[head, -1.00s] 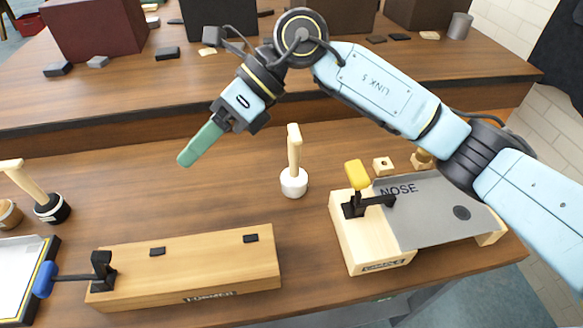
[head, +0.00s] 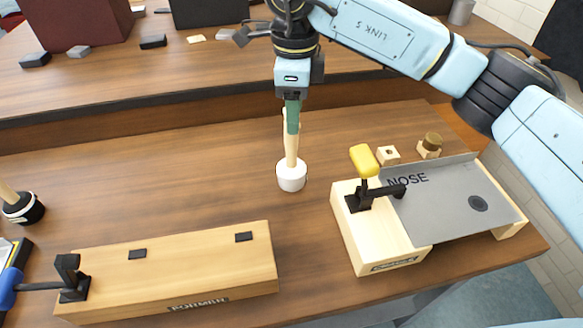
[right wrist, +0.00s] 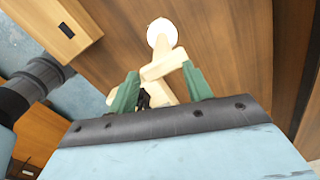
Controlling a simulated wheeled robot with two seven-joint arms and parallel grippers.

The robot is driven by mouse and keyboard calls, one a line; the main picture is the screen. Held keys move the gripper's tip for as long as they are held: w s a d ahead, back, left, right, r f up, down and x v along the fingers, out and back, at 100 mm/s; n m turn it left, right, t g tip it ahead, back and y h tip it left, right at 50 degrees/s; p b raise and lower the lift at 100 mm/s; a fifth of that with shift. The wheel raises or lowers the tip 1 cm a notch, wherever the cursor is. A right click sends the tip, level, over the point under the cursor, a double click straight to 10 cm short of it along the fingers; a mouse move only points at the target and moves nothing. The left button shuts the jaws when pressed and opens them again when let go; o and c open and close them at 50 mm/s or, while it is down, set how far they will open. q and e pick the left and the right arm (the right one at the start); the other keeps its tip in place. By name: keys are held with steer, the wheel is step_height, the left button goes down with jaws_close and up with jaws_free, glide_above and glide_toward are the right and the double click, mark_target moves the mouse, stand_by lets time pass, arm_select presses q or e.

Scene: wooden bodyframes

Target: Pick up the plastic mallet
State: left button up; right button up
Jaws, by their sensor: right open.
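The plastic mallet (head: 291,177) has a white head and a pale wooden handle. It stands head-down on the brown table, handle pointing up. My right gripper (head: 291,116) points down with green fingers at the upper handle. In the right wrist view the fingers (right wrist: 160,88) are spread, with the pale handle between them and the white head (right wrist: 162,35) beyond. I cannot tell whether either finger touches the handle. My left gripper is not in view.
A wooden former block (head: 185,275) with a black clamp lies at front left. The nose fixture (head: 380,235) with a grey sheet and yellow-handled clamp stands right of the mallet. A black-headed mallet (head: 22,208) is at far left. Table around the mallet is clear.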

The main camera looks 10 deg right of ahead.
mark_target(291, 141)
step_height(291, 141, down, 4)
steer(key=shift+r, duration=0.1)
steer(key=f, duration=0.3)
steer(key=f+b, duration=0.1)
steer(key=shift+w+a+f, duration=0.15)
steer(key=shift+w+f, duration=0.2)
steer(key=shift+f, duration=0.05)
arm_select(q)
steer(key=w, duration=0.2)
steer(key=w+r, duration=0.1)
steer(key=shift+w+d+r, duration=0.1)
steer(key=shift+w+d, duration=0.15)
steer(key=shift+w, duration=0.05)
arm_select(e)
steer(key=c, duration=1.1)
